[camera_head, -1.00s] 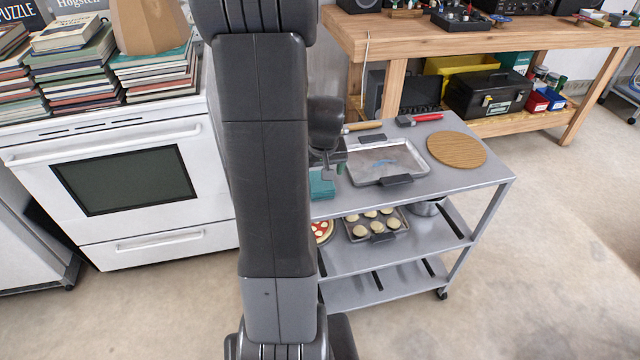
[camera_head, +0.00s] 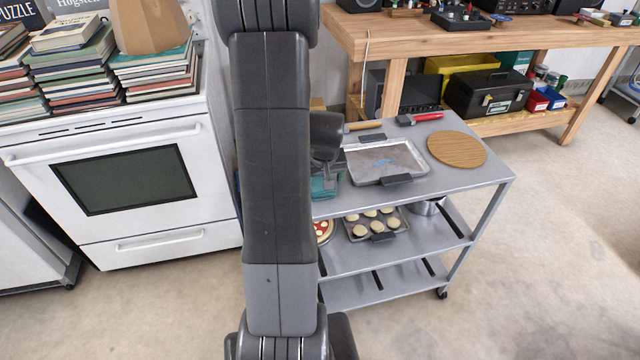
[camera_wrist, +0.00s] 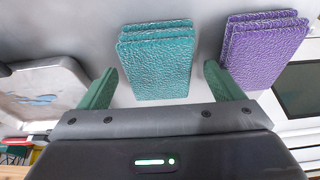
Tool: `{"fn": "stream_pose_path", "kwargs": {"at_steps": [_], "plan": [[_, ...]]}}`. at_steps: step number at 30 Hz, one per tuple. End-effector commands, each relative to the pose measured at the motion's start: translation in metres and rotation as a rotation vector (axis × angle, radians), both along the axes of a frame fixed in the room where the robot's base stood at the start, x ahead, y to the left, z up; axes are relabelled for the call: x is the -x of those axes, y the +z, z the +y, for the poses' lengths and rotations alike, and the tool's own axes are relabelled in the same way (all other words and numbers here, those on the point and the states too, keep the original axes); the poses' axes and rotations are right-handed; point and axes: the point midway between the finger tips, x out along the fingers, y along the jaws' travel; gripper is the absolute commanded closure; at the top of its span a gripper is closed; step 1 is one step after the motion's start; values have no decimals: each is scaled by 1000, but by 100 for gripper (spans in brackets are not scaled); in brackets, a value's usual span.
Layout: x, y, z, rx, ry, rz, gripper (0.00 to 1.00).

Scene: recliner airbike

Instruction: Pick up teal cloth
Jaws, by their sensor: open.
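The teal cloth (camera_wrist: 158,65) is a folded stack lying on the cart's top in the wrist view. In the head view the teal cloth (camera_head: 322,188) shows at the cart's left end, partly hidden by my arm and gripper. My gripper (camera_wrist: 160,74) is open and empty, its green fingers on either side of the cloth's near part in the wrist view. I cannot tell how far above the cart top the fingertips are. A similar folded purple cloth (camera_wrist: 262,48) lies just right of the right finger.
A metal tray (camera_head: 385,162) lies on the cart; its rim (camera_wrist: 78,72) shows left of the gripper. A round wooden board (camera_head: 457,148) and a red-handled tool (camera_head: 420,118) are also on top. A white oven (camera_head: 125,175) stands to the left.

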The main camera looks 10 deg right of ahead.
Motion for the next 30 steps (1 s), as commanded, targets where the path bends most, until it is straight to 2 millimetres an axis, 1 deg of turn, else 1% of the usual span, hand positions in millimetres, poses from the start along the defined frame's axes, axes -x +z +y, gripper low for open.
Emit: {"fn": "stream_pose_path", "kwargs": {"at_steps": [17,18,20,21,23,25,30], "plan": [[0,-4,0,0,0,0,13],[0,-4,0,0,0,0,15],[0,-4,0,0,0,0,26],[0,-4,0,0,0,0,34],[0,-4,0,0,0,0,46],[0,-4,0,0,0,0,60],[0,-4,0,0,0,0,61]]}}
